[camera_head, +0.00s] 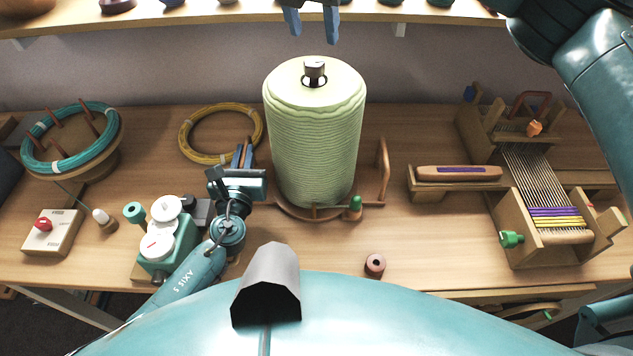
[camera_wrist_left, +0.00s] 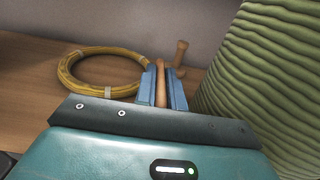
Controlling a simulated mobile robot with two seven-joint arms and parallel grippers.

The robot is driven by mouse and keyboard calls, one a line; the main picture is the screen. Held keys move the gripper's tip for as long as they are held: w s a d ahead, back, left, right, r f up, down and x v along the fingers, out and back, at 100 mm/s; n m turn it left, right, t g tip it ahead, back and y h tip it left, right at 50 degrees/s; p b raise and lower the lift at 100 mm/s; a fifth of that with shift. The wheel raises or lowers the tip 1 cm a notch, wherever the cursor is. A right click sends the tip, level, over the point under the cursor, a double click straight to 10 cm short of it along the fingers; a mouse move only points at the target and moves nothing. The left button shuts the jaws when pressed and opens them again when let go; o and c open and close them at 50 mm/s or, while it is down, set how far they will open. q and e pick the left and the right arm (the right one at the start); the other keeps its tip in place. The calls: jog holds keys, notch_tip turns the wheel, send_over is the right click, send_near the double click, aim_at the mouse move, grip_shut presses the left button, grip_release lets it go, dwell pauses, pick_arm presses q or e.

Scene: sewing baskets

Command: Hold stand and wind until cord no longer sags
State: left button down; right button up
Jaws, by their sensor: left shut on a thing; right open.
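A tall spool wound with pale green cord (camera_head: 315,140) stands upright on a round wooden stand (camera_head: 290,208), with a dark core and grey cap (camera_head: 314,68) on top. A wooden handle (camera_head: 384,158) and a green knob (camera_head: 355,207) are at the stand's right. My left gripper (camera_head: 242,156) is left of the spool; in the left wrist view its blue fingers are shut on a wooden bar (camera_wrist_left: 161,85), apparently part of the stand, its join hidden. My right gripper (camera_head: 311,38) is open and empty, high behind the spool top. I cannot make out a sagging cord length.
A yellow coil (camera_head: 185,147) lies behind my left gripper. A teal coil on a peg holder (camera_head: 75,165), a switch box (camera_head: 53,232) and a teal dial box (camera_head: 168,245) are left. A small loom (camera_head: 550,238) and a wooden shuttle (camera_head: 458,174) are right. A small bobbin (camera_head: 375,264) lies in front.

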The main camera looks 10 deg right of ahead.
notch_tip(320, 180, up, 7)
dwell(0.6)
dwell(0.4)
pick_arm(q)
jog(key=c, duration=1.4)
grip_release()
